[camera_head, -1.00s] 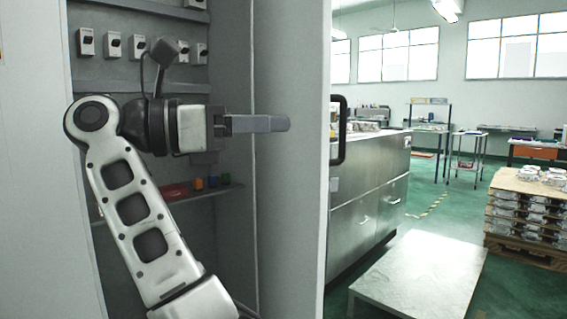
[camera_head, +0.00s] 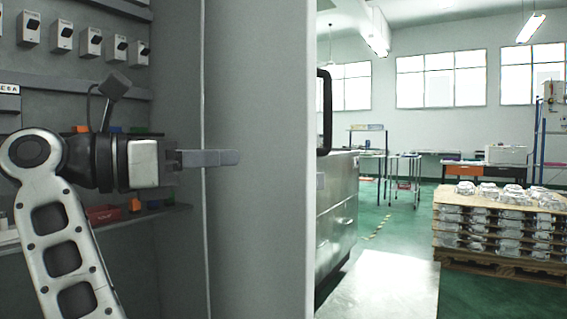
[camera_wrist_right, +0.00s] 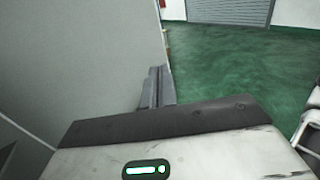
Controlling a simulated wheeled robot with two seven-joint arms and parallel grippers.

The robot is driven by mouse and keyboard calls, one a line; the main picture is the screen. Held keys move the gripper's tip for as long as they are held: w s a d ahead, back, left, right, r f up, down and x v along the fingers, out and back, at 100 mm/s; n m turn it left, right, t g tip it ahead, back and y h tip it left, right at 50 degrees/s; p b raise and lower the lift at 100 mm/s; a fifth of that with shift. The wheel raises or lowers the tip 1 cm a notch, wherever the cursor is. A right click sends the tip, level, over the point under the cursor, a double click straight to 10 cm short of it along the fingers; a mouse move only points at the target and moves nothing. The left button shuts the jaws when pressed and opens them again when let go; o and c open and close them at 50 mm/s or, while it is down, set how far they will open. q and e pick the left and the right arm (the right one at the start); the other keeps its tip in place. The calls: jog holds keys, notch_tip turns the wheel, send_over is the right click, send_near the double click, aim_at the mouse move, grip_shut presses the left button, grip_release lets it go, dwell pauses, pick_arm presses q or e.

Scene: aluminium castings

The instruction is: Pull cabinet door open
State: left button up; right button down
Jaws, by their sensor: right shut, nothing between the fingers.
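The cabinet door (camera_head: 262,170) is a grey panel standing open in the head view, with its inner face toward me. A black handle (camera_head: 324,112) shows at its far edge, on the outer side. My right gripper (camera_head: 232,158) is inside the cabinet opening in front of the door's inner face. It is shut and empty, pointing right toward the panel; I cannot tell whether it touches it. In the right wrist view the gripper (camera_wrist_right: 155,88) is beside a grey panel surface (camera_wrist_right: 75,60). My left gripper is not in view.
Inside the cabinet are several switches (camera_head: 90,43) and a shelf with coloured parts (camera_head: 105,214). Beyond the door stand a metal cabinet (camera_head: 337,200), a low pale platform (camera_head: 385,285) and a pallet of castings (camera_head: 500,225). Green floor (camera_wrist_right: 225,65) is free past the gripper.

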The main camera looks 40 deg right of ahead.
aim_at(304, 155)
jog(key=d, duration=0.3)
jog(key=s+d, duration=0.1)
jog(key=d, duration=0.2)
jog(key=d+b, duration=0.1)
jog(key=d, duration=0.2)
jog(key=shift+s+d, duration=0.2)
jog(key=shift+s, duration=0.2)
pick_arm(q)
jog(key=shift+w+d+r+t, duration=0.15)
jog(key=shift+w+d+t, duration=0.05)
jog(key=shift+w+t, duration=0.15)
pick_arm(e)
jog(key=shift+s+d, duration=0.1)
jog(key=shift+d, duration=0.35)
